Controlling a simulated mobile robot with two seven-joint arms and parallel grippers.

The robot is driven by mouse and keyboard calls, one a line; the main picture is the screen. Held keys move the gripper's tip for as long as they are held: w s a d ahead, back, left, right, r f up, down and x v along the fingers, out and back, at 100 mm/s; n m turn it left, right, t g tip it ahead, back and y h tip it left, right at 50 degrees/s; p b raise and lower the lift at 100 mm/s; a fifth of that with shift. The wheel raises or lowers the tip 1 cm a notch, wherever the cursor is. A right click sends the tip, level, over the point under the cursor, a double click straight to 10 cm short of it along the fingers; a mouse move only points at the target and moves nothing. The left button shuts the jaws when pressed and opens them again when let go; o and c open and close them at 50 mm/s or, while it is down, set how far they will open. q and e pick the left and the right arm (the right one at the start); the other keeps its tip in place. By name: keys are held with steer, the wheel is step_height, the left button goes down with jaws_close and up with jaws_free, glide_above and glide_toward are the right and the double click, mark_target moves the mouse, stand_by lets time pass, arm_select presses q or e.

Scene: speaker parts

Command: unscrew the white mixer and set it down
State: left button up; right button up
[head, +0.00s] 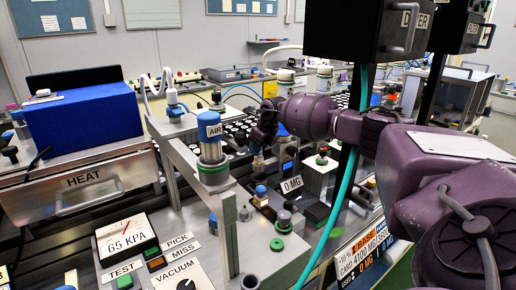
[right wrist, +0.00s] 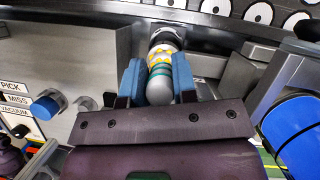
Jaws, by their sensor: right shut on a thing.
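My right gripper (head: 258,148) reaches in from the right in the head view, low among the small parts behind the AIR post. In the right wrist view its two blue fingers (right wrist: 158,82) are shut on a rounded part, apparently the white mixer (right wrist: 160,88). This part is pale grey-white with teal and yellow bands. Its far end meets a dark round collar (right wrist: 165,38); I cannot tell whether it is still threaded there. My left gripper is not in view.
A metal frame carries the blue-topped AIR cylinder (head: 211,140) just left of the gripper. A teal cable (head: 346,185) hangs in front. A blue box (head: 82,112) sits at the left.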

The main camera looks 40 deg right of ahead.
steer(key=n+y, duration=0.1)
steer(key=n, duration=0.1)
steer(key=n+g, duration=0.1)
steer(key=n, duration=0.2)
steer(key=shift+a+y, duration=0.1)
steer(key=shift+y, duration=0.3)
steer(key=o, duration=0.5)
steer(key=m+h, duration=0.1)
steer(key=m, duration=0.2)
steer(key=m+h, duration=0.1)
steer(key=m, duration=0.1)
steer(key=shift+m+t, duration=0.4)
steer(key=m+h, duration=0.1)
steer(key=m, duration=0.3)
steer(key=m+h, duration=0.1)
steer(key=m, duration=0.1)
steer(key=shift+d+h, duration=0.25)
steer(key=shift+h, duration=0.05)
steer(key=shift+c, duration=0.2)
